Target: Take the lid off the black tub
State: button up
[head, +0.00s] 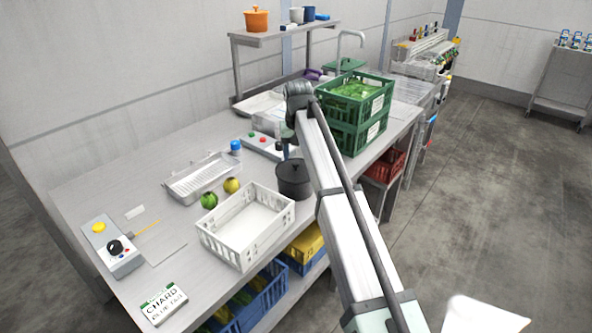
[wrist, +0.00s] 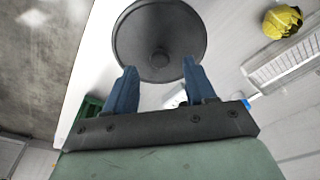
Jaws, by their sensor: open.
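The black tub (head: 294,180) stands on the steel counter behind the white crate, partly covered by my arm in the head view. Its round dark lid (wrist: 150,28) with a small centre knob (wrist: 159,60) fills the top middle of the wrist view, and the lid is on the tub. My gripper (wrist: 160,82) is open, its two blue fingers spread apart and pointing toward the lid. The knob shows between and just beyond the fingertips. The fingers hold nothing.
A white crate (head: 207,238) stands close in front of the tub. Stacked green crates (head: 344,140) of greens stand behind it to the right. A yellow-green round item (head: 231,185), a green one (head: 209,201) and a drain tray (head: 178,186) lie to the left.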

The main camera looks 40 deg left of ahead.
aim_at(296, 163)
jog(key=f, duration=0.3)
jog(key=shift+w+a+f, duration=0.1)
jog(key=shift+w+a, duration=0.1)
jog(key=shift+c, duration=0.3)
grip_shut()
